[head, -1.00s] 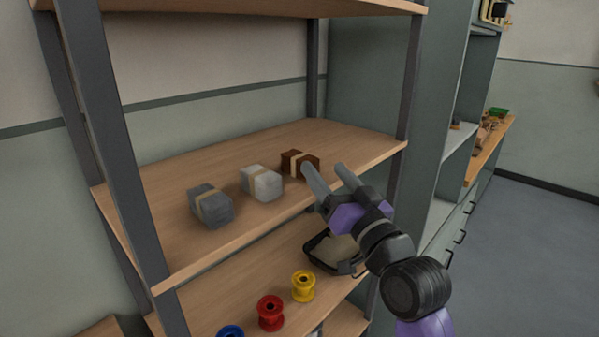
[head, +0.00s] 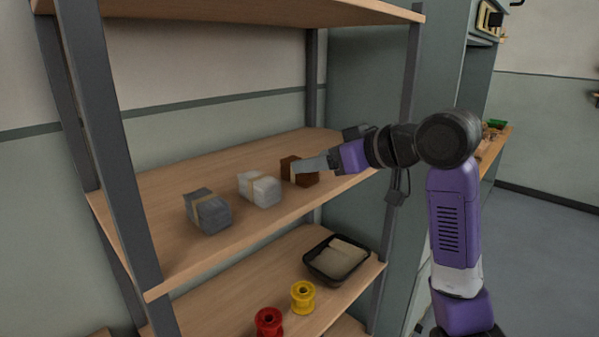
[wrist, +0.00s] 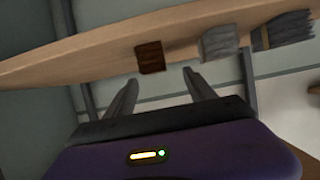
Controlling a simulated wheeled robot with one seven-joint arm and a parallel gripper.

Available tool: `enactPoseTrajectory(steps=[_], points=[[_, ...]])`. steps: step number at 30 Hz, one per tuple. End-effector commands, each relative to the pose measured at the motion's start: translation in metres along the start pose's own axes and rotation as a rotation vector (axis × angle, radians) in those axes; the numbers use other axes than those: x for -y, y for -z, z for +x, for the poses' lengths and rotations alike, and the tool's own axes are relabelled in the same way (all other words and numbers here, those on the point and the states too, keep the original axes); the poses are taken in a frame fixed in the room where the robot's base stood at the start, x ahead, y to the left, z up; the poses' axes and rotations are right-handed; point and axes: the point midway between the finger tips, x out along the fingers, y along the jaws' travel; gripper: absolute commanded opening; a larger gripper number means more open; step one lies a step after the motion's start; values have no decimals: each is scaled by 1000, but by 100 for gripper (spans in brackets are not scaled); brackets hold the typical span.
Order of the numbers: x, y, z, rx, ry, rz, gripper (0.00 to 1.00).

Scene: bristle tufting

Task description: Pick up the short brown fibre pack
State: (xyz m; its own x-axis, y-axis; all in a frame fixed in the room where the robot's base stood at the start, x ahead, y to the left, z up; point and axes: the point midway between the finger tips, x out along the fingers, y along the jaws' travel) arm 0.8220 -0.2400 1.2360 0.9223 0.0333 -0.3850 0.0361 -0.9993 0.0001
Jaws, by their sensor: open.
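The short brown fibre pack (head: 287,165) sits on the middle shelf board (head: 160,233), at the right end of a row of packs. In the head view my gripper (head: 300,167) overlaps it and hides part of it. In the wrist view the brown pack (wrist: 150,57) lies ahead of the fingers, above the gap between them and nearer the left finger. My gripper (wrist: 160,82) is open with nothing between its fingers. I cannot tell how far the fingertips are from the pack.
A white pack (head: 260,190) and a grey pack (head: 208,212) stand left of the brown one. The lower shelf holds a black tray (head: 313,262), a yellow spool (head: 303,297) and a red spool (head: 268,322). A dark upright (head: 100,130) and an upper board (head: 270,10) frame the space.

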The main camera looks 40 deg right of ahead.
Motion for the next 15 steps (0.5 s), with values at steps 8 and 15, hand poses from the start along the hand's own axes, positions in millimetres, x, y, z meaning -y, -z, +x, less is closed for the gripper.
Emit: enactPoseTrajectory(steps=[8, 15], points=[[-8, -2, 34, 2, 0, 3, 64], [-8, -2, 56, -1, -2, 2, 64]])
